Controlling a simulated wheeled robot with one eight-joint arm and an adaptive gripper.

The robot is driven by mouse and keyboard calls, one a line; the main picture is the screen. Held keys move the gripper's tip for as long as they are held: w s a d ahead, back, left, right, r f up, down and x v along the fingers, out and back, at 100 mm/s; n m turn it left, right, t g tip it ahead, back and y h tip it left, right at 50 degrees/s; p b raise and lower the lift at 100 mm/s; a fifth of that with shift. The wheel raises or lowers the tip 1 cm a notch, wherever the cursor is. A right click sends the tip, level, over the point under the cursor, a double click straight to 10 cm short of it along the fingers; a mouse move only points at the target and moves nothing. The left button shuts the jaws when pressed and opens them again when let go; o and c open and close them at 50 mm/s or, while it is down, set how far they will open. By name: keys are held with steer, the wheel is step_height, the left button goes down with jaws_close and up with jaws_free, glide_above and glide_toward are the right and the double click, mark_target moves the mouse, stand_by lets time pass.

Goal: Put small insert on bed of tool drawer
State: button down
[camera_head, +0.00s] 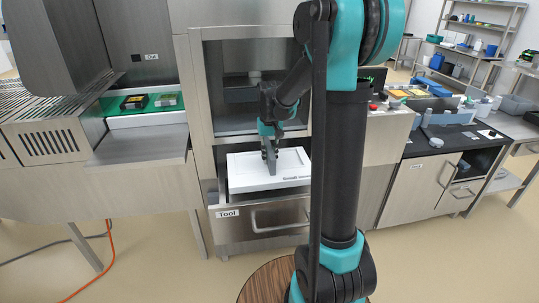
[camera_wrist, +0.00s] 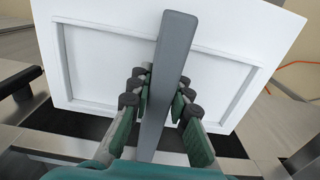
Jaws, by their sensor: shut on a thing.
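The small insert (camera_head: 255,176) is a white rectangular tray-like block with a recessed top, a grey bar across its middle and a dark label at its front right. My gripper (camera_head: 269,150) is shut on that grey bar. In the wrist view the fingers (camera_wrist: 160,92) close on the bar from both sides, with the white insert (camera_wrist: 105,62) beneath. The insert is at the open tool drawer (camera_head: 262,222), within or just over its opening. The insert hides most of the drawer bed, and I cannot tell whether they touch.
The machine's steel frame and open chamber (camera_head: 245,105) rise behind the drawer. A steel shelf (camera_head: 140,145) juts out at the left. A counter with a dark top (camera_head: 455,140) stands at the right. An orange cable (camera_head: 108,250) lies on the floor at the left.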

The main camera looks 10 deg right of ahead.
steer(key=shift+f, duration=3.5)
steer(key=shift+s+f, duration=0.1)
steer(key=shift+f, duration=0.1)
steer(key=c, duration=1.3)
jaws_free()
steer(key=shift+c, duration=0.2)
steer(key=c, duration=0.3)
steer(key=shift+r, duration=3.5)
